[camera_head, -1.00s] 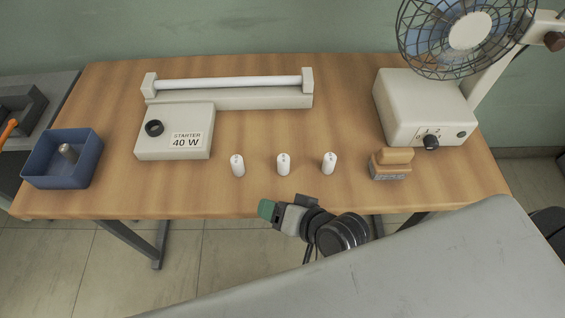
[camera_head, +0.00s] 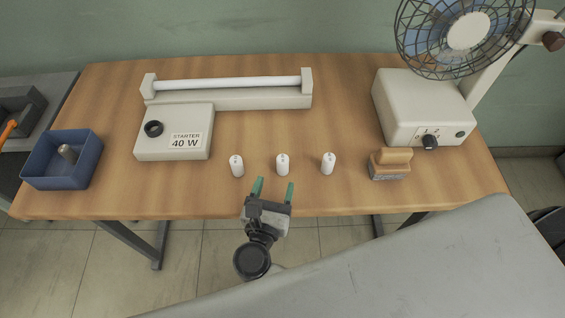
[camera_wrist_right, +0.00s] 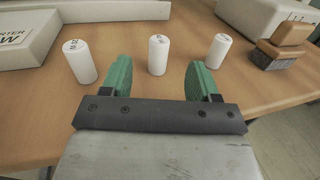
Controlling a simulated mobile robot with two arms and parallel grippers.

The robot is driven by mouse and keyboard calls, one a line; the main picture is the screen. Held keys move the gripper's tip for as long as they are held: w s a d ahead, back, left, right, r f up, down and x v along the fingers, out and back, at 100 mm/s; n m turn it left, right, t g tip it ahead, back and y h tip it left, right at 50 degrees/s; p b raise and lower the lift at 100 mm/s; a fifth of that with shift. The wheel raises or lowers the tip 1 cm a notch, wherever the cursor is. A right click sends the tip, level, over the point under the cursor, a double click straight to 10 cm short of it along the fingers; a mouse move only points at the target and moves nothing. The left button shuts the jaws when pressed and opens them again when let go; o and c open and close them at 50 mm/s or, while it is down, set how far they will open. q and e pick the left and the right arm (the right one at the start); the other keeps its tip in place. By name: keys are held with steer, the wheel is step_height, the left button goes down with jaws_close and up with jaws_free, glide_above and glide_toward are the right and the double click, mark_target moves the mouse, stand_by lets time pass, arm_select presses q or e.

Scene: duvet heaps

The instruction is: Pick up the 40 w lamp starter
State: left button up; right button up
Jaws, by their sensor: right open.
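Three small white cylinders, the lamp starters, stand upright in a row on the wooden table: a left one (camera_head: 236,166), a middle one (camera_head: 282,165) and a right one (camera_head: 328,163). Their top markings are too small to read, so I cannot tell which is 40 W. My right gripper (camera_head: 274,189) is open and empty at the table's front edge, pointing at the middle starter. In the right wrist view the middle starter (camera_wrist_right: 158,55) stands ahead, between the lines of the green fingers (camera_wrist_right: 161,80). My left gripper is not in view.
A lamp fixture with a tube (camera_head: 230,98) and a box labelled "STARTER 40 W" (camera_head: 175,132) stand behind. A blue bin (camera_head: 62,170) is at the left, a wooden-handled block (camera_head: 390,164) and a fan (camera_head: 425,105) at the right. Bare table surrounds the starters.

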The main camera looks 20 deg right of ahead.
mark_target(281, 163)
steer(key=p+x, duration=0.1)
steer(key=x, duration=0.4)
steer(key=p+x, duration=0.2)
steer(key=x, duration=0.3)
steer(key=shift+w+d+f, duration=0.1)
steer(key=shift+w, duration=0.05)
steer(key=c, duration=1)
